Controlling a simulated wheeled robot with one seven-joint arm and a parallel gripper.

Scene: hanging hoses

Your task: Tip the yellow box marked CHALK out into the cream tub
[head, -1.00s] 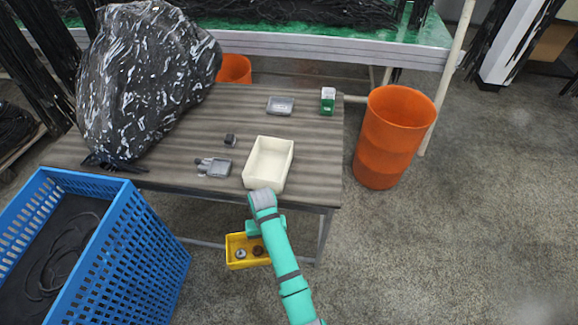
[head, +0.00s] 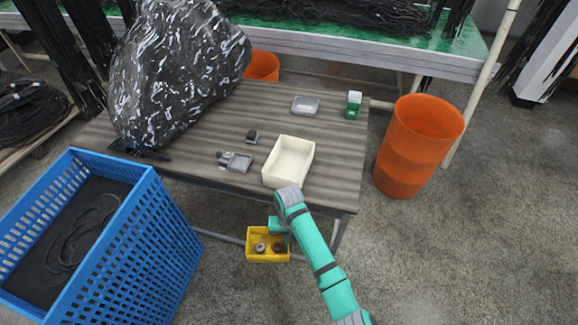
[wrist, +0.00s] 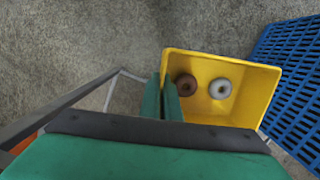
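The yellow box (head: 267,258) hangs in front of the table's near edge, below the tabletop. It is upright, with a brown ring-shaped piece (wrist: 186,85) and a pale ring-shaped piece (wrist: 220,88) on its floor. No CHALK marking is readable. My gripper (wrist: 162,90) is shut on the left wall of the yellow box (wrist: 215,112) in the wrist view. In the head view my gripper (head: 279,224) is at the box's upper right. The cream tub (head: 289,160) stands on the table near its front edge, up and slightly right of the box, and looks empty.
The wooden table (head: 335,170) also bears a grey tray (head: 305,105), a green-and-white carton (head: 353,104), a small dark block (head: 252,136) and a grey dustpan-like item (head: 240,162). A black bag (head: 180,70) fills its left. A blue crate (head: 150,240) stands left of the box; an orange bin (head: 415,145) stands right.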

